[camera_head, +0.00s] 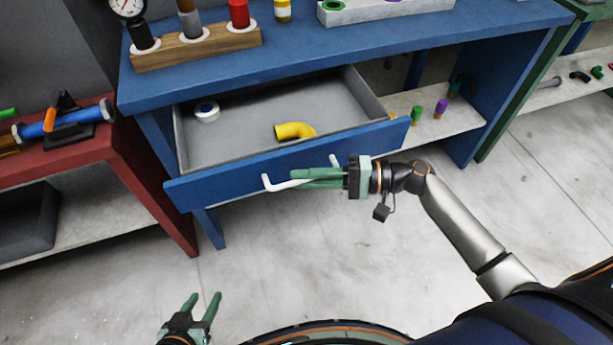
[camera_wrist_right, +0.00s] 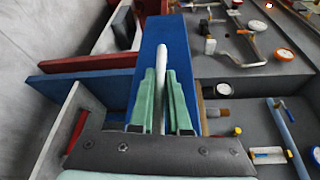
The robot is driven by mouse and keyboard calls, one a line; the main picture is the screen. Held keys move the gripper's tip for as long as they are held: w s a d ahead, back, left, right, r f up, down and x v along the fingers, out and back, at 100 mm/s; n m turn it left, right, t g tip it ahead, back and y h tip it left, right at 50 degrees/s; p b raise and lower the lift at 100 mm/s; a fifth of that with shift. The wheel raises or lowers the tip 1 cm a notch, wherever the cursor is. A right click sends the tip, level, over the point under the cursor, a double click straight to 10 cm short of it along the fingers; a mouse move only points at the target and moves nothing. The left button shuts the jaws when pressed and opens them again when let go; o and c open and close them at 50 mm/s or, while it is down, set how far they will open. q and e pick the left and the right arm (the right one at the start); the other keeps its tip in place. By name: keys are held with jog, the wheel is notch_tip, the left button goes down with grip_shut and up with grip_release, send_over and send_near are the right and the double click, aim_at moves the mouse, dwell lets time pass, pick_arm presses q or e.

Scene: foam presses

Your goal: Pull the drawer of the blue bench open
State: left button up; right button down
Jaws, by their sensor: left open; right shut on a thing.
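The blue bench (camera_head: 330,50) stands across the top of the head view. Its drawer (camera_head: 230,187) is pulled out toward me, with its grey inside showing. A white roll (camera_head: 207,111) and a yellow elbow pipe (camera_head: 295,131) lie in the drawer. My right gripper (camera_head: 300,178) is shut on the white drawer handle (camera_head: 270,184), in front of the blue drawer face. In the right wrist view the white handle (camera_wrist_right: 161,65) runs between the green fingers (camera_wrist_right: 160,100). My left gripper (camera_head: 204,305) is open and empty, low over the floor at the bottom left.
A red bench (camera_head: 130,165) with a blue tool on it stands to the left, close to the drawer's left end. A wooden block (camera_head: 195,50) with bottles stands on the blue bench top. Small coloured parts lie on the lower shelf (camera_head: 460,120). The floor (camera_head: 290,265) in front is clear.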

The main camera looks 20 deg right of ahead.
jog(key=shift+s, duration=0.1)
dwell(0.3)
jog(key=c, duration=0.9)
grip_release()
jog(key=shift+d, duration=0.1)
jog(key=v, duration=1.2)
jog(key=shift+s+d, duration=0.1)
jog(key=shift+d, duration=0.1)
